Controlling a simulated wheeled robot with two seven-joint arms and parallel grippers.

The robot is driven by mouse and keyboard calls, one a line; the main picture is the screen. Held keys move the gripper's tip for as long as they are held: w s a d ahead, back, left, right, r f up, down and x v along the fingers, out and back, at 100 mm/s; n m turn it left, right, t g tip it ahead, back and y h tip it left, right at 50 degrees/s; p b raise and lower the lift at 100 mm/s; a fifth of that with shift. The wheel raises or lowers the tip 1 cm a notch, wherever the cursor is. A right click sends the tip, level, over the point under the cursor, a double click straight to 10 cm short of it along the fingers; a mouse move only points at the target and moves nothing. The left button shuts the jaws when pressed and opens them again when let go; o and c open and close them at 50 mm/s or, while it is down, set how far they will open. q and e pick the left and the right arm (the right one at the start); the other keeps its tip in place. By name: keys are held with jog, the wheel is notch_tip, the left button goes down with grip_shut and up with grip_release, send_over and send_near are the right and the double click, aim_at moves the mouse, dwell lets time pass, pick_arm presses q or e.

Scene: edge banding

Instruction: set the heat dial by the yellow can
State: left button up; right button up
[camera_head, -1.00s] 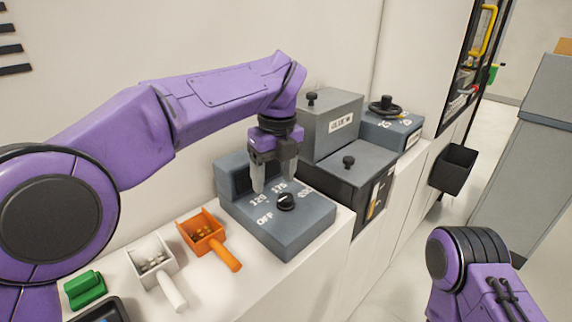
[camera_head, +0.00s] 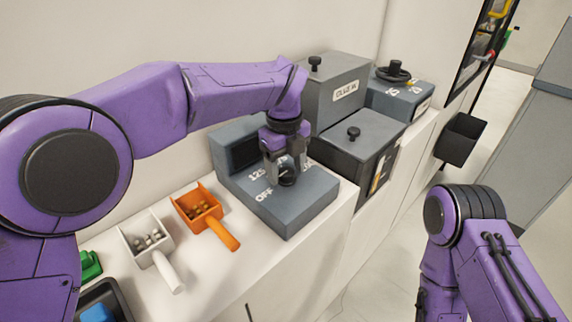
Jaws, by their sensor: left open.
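The heat dial (camera_head: 288,180) is a small black knob on the sloped top of a blue-grey control box (camera_head: 290,215). The markings OFF and 125 show beside it; other markings are partly hidden by my gripper. My left gripper (camera_head: 286,173) is open, pointing down, with its fingers at the dial, one to each side as far as I can see. I cannot tell whether they touch it. No yellow can is clearly visible. My right arm shows at the lower right, but its gripper is out of view.
A white scoop (camera_head: 148,241) and an orange scoop (camera_head: 199,207), both holding pellets, lie left of the box. A grey glue box (camera_head: 333,95) and a dark lidded box (camera_head: 358,155) stand to its right. A black bin (camera_head: 461,139) hangs farther right.

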pick_arm(q)
jog(key=c, duration=1.1)
jog(key=shift+o, duration=0.2)
jog(key=shift+m, duration=0.3)
jog(key=shift+r+m+p, duration=0.15)
jog(key=shift+m+p, duration=0.35)
jog(key=shift+m, duration=0.4)
jog(key=m+p, duration=0.1)
jog(key=m, duration=0.1)
jog(key=shift+r+m+p, duration=0.1)
jog(key=shift+m+p, duration=0.25)
jog(key=shift+m, duration=0.05)
jog(key=m+p, duration=0.4)
jog(key=shift+w+m, duration=0.1)
jog(key=shift+m, duration=0.3)
jog(key=shift+m+p, duration=0.75)
jog(key=shift+m, duration=0.15)
